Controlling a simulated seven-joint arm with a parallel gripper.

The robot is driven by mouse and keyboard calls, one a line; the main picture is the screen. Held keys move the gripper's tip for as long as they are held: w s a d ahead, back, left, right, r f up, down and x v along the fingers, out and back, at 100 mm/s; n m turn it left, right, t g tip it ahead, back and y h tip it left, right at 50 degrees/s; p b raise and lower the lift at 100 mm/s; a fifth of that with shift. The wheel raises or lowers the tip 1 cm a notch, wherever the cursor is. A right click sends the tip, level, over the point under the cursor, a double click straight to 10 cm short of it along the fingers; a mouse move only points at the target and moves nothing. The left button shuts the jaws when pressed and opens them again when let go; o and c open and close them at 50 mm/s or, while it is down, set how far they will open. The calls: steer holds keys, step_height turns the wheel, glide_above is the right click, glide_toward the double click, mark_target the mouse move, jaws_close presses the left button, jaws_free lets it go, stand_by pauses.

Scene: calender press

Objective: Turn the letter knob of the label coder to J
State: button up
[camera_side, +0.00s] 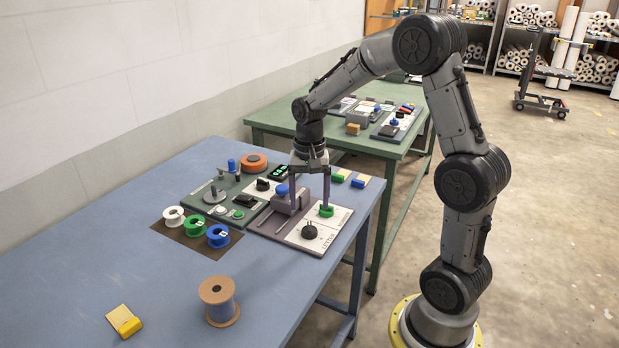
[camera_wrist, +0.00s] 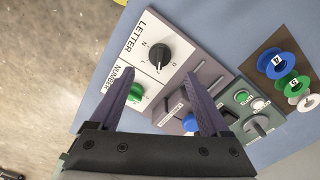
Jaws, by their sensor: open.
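The label coder (camera_side: 292,239) lies near the right edge of the blue table, with white dial plates. Its black letter knob (camera_side: 310,231) is on the nearer plate marked LETTER; in the wrist view the knob (camera_wrist: 157,53) has a pale pointer line. The small letters around it are too blurred to tell its setting surely. The green number knob (camera_side: 326,210) is beside it; it also shows in the wrist view (camera_wrist: 136,93). My gripper (camera_side: 309,203) is open and empty, pointing down above the coder.
A blue knob (camera_side: 282,189) stands on a raised grey block beside the dials. A green panel (camera_side: 215,201) with knobs and buttons is left of it. White, green and blue spools (camera_side: 195,226) sit on a dark mat. The table's front left is mostly clear.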

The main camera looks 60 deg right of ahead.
step_height(320, 180, up, 7)
stand_by(0.3)
steer(key=s+a+r+n+t, duration=0.3)
steer(key=s+a+r, duration=0.3)
steer(key=a+r, duration=0.25)
steer(key=s+a+f+n+t, duration=0.1)
steer(key=s+a+f+n, duration=0.1)
steer(key=s+n, duration=0.2)
steer(key=s+a+f+n+t, duration=0.1)
steer(key=s+a+f+n, duration=0.1)
steer(key=s+n, duration=0.3)
steer(key=s+a, duration=0.1)
steer(key=s, duration=0.1)
steer(key=shift+s+f+t, duration=0.25)
steer(key=shift+s+t, duration=0.05)
steer(key=shift+s, duration=0.1)
stand_by(0.4)
